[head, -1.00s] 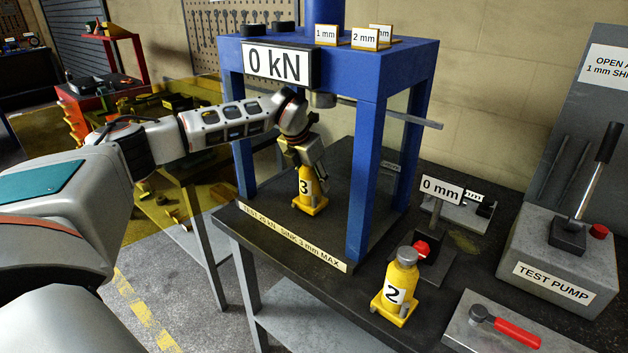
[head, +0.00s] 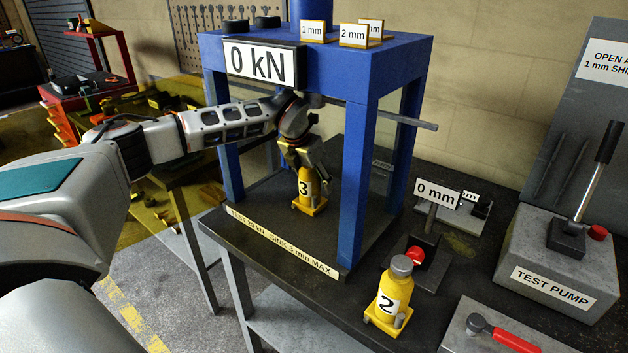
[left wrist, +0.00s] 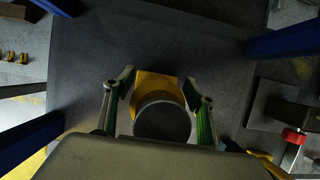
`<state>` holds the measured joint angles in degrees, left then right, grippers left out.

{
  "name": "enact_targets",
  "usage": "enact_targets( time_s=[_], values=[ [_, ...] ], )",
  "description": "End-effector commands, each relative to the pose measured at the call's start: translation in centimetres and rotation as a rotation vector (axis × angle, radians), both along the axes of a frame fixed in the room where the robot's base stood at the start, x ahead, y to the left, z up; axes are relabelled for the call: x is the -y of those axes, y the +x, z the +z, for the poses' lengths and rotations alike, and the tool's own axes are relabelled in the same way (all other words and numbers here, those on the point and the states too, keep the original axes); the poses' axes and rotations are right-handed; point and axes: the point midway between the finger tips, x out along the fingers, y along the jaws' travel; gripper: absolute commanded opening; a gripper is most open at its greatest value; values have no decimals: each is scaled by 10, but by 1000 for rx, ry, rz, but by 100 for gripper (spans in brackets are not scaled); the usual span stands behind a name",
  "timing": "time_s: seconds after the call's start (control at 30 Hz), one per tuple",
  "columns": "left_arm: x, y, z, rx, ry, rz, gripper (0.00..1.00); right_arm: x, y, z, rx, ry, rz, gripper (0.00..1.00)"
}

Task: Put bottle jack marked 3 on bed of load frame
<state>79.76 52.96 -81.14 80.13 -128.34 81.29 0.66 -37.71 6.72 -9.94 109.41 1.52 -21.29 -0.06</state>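The yellow bottle jack marked 3 (head: 308,192) is upright inside the blue load frame (head: 358,170), over its dark bed (head: 275,217). Whether its base touches the bed or hangs slightly above it, I cannot tell. My left gripper (head: 304,164) comes from above, its fingers on both sides of the jack's upper part. In the left wrist view the jack's round grey top (left wrist: 162,121) sits between the fingers of the gripper (left wrist: 162,105), with its yellow body (left wrist: 158,84) behind. My right gripper is not in view.
A yellow jack marked 2 (head: 388,297) stands outside the frame, near a red-knobbed gauge stand reading 0 mm (head: 437,194). The test pump (head: 555,265) is at right. The frame's blue posts stand close around my left gripper. The frame sign (head: 260,63) reads 0 kN.

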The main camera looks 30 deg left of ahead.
Motion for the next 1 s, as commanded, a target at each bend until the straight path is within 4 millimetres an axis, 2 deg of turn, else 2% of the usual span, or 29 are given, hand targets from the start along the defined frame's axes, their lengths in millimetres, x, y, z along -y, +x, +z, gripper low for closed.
enact_targets(
  time_s=[0.3, 0.47, 0.67, 1.0],
  values=[
    [-1, 0, 1, 1, 0, 0, 57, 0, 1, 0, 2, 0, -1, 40],
    [-1, -4, 11, 3, 1, 0, 57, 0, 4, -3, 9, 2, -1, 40],
    [-5, -34, 10, 0, 2, 0, 57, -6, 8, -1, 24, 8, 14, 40],
    [-9, -95, 10, -1, 2, 1, 57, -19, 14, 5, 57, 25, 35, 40]
  ],
)
